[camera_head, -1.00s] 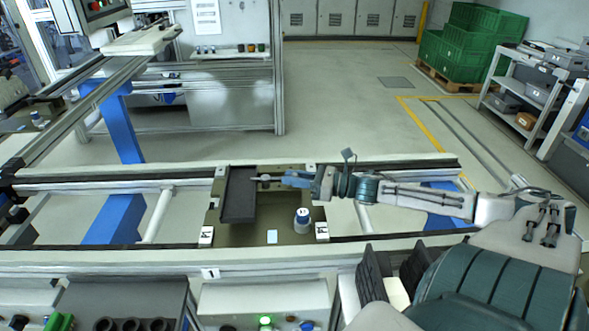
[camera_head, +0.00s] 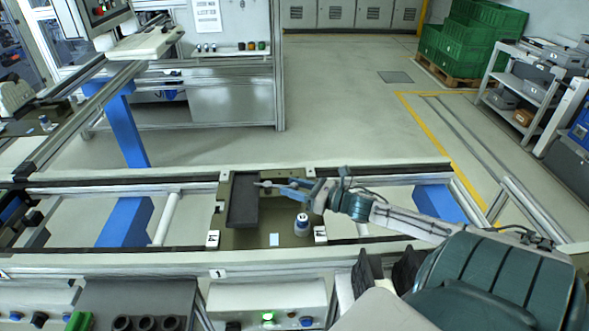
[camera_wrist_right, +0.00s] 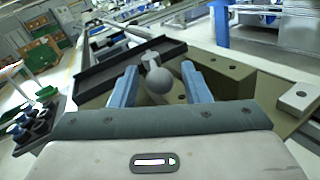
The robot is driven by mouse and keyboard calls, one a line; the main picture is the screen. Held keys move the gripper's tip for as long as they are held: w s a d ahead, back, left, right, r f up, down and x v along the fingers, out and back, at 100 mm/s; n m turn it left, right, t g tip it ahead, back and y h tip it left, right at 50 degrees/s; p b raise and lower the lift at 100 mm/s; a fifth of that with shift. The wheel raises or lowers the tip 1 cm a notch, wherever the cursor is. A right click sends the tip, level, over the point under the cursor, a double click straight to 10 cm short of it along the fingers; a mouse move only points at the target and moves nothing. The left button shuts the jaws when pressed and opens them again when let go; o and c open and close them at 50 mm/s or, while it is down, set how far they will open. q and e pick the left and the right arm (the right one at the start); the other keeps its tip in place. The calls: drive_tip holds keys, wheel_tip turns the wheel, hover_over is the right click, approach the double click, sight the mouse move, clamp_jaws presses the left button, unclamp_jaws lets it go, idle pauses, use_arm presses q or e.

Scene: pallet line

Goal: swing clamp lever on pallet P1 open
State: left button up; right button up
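Pallet P1 (camera_head: 258,240) is an olive plate on the rail, with a dark rectangular tray (camera_head: 243,200) on its left part. The clamp lever (camera_head: 263,184) is a small light-grey part at the tray's right edge. In the right wrist view its round grey knob (camera_wrist_right: 159,80) sits between the two blue fingers of my right gripper (camera_wrist_right: 160,88). The gripper is open, with a gap showing on both sides of the knob. In the head view my right gripper (camera_head: 285,186) reaches in from the right over the pallet. My left gripper is not in view.
A white and blue cylinder (camera_head: 302,225) stands on the pallet's right part, below my right arm. A front rail (camera_head: 120,261) and button boxes (camera_head: 268,302) lie nearer to me. Green crates (camera_head: 470,45) and a shelf (camera_head: 525,90) stand far right. The floor behind the rail is clear.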

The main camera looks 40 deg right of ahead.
drive_tip(key=shift+s, duration=0.1)
drive_tip(key=shift+s+d+p, duration=0.15)
drive_tip(key=shift+s+p, duration=0.1)
drive_tip(key=shift+p, duration=0.15)
drive_tip(key=p+v, duration=0.5)
drive_tip(key=v, duration=0.5)
drive_tip(key=shift+d, duration=0.1)
